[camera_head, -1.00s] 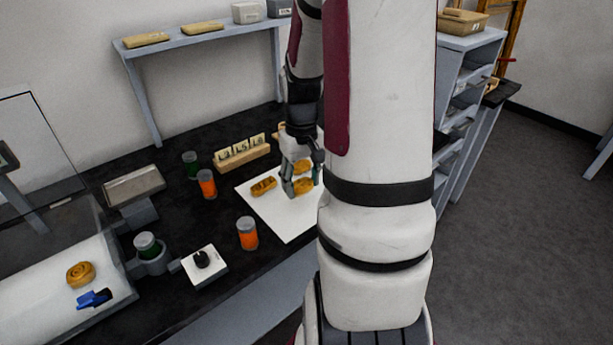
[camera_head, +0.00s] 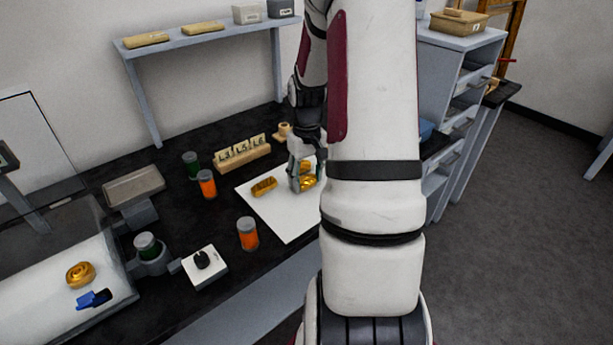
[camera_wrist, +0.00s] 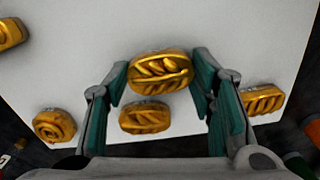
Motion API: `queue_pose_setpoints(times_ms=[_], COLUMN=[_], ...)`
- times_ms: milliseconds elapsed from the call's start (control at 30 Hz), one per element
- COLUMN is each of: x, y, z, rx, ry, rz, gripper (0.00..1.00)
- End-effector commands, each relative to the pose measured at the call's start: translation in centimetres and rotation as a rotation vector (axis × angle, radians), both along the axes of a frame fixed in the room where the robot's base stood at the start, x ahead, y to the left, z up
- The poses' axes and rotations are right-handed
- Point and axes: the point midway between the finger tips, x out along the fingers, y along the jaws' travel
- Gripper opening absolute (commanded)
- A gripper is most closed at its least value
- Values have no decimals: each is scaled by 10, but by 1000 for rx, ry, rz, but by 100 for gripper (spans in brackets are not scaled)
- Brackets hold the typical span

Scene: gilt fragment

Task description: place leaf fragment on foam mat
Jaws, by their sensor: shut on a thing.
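My gripper (camera_wrist: 160,78) is shut on a gold oval fragment with raised leaf-like ridges (camera_wrist: 160,68), gripped at both ends, in the wrist view. Whether it touches the sheet below is unclear. A similar ridged fragment (camera_wrist: 145,118) lies just below it in the picture, and another (camera_wrist: 262,99) lies to the right, both on a white sheet (camera_wrist: 85,55). In the head view my gripper (camera_head: 301,186) is over the white sheet (camera_head: 280,222), with a ridged fragment (camera_head: 264,187) to its left. I cannot tell whether this sheet or the left white pad (camera_head: 40,315) is the foam mat.
A spiral gold piece (camera_head: 80,275) and a blue item (camera_head: 94,299) lie on the left pad behind a clear panel.

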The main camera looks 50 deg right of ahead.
Motion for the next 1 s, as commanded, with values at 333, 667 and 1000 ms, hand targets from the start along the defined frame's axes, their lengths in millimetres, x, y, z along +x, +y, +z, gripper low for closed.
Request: queue_pose_setpoints(times_ms=[333,667,1000], x=[0,0,0], y=[0,0,-1], z=[-3,7,72], rx=[0,-1,-4], ry=[1,0,-2], rz=[0,-1,0], gripper=[70,70,70])
